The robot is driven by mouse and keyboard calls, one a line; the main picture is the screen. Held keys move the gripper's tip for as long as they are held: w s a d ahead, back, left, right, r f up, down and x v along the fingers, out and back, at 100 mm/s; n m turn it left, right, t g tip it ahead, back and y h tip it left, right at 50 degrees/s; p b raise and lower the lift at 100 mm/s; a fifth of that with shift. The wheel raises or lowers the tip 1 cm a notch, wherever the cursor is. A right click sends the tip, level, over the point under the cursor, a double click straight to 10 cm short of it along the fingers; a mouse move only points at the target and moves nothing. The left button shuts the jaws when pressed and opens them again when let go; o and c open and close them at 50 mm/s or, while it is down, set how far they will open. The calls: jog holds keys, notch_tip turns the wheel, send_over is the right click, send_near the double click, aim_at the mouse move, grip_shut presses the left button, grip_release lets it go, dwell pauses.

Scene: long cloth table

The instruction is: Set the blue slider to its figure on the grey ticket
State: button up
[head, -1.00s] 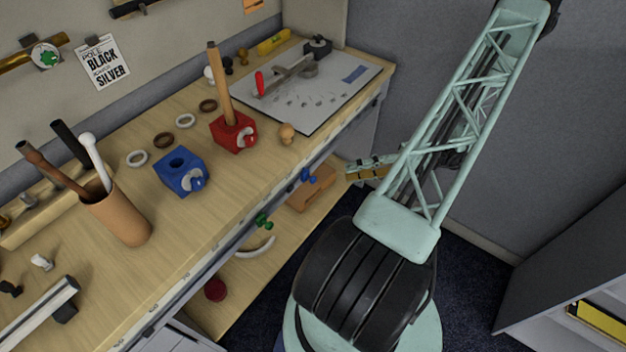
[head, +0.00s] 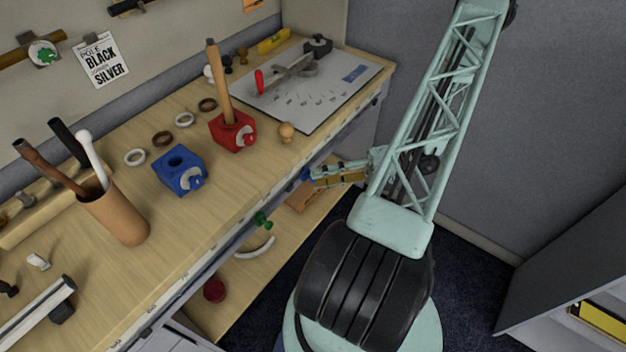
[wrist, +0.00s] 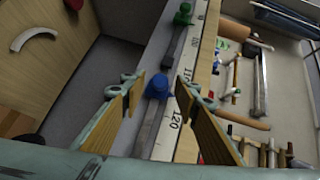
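The blue slider (wrist: 158,88) sits on a dark rail along the table's scaled front edge, near the printed 120. In the head view the blue slider (head: 306,174) is small, just left of my gripper's tips. My gripper (wrist: 158,82) is open, with a wooden finger on either side of the slider in the picture; I cannot tell whether either touches it. My gripper (head: 316,177) also shows in the head view, at the table front. I cannot make out a grey ticket.
A red block (head: 232,132) with a wooden pole, a blue block (head: 180,170) and a brown cup (head: 116,218) of rods stand on the table. A white card (head: 103,62) about pole colours hangs on the wall. A lower shelf (head: 225,285) lies below the front edge.

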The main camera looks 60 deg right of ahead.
aim_at(309, 177)
jog(key=shift+x, duration=1.35)
jog(key=shift+c, duration=0.3)
jog(key=c, duration=0.8)
